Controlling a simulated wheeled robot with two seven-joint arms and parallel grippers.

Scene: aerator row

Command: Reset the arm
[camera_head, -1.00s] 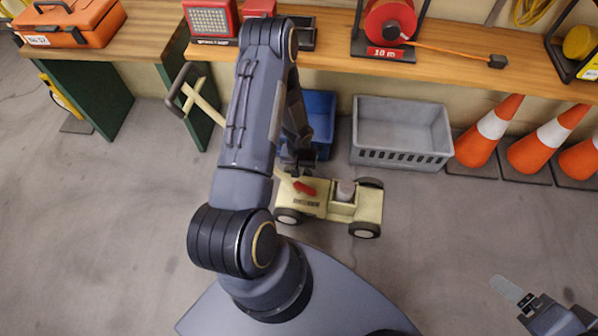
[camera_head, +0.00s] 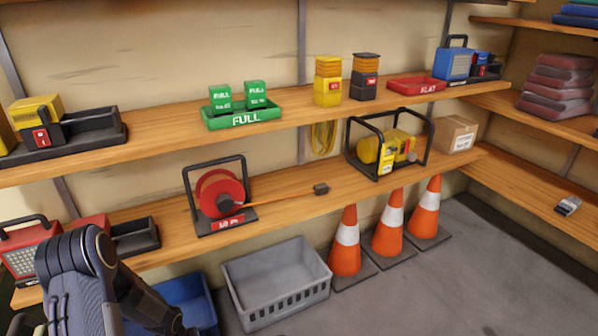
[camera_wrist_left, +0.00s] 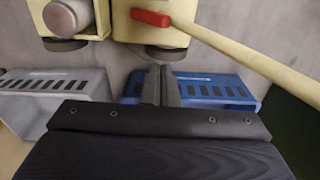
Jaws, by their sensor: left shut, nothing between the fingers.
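My left arm (camera_head: 85,275) comes in at the lower left of the head view, in front of the lower shelf; its gripper is hidden there. In the left wrist view my left gripper (camera_wrist_left: 162,72) is shut and empty. It is over the space between a cream wagon (camera_wrist_left: 125,22) and a blue crate (camera_wrist_left: 215,90). The wagon has dark wheels, a red piece (camera_wrist_left: 150,17) and a long pale handle (camera_wrist_left: 245,62) that runs to the right. I cannot tell whether the fingers touch anything. My right gripper is out of view.
The blue crate also shows in the head view (camera_head: 200,300), beside a grey crate (camera_head: 278,285) and several orange cones (camera_head: 347,240). Shelves above hold a red cable reel (camera_head: 220,195), a green FULL tray (camera_head: 242,117) and a red FLAT tray (camera_head: 416,84). Bare floor (camera_head: 430,290) lies right.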

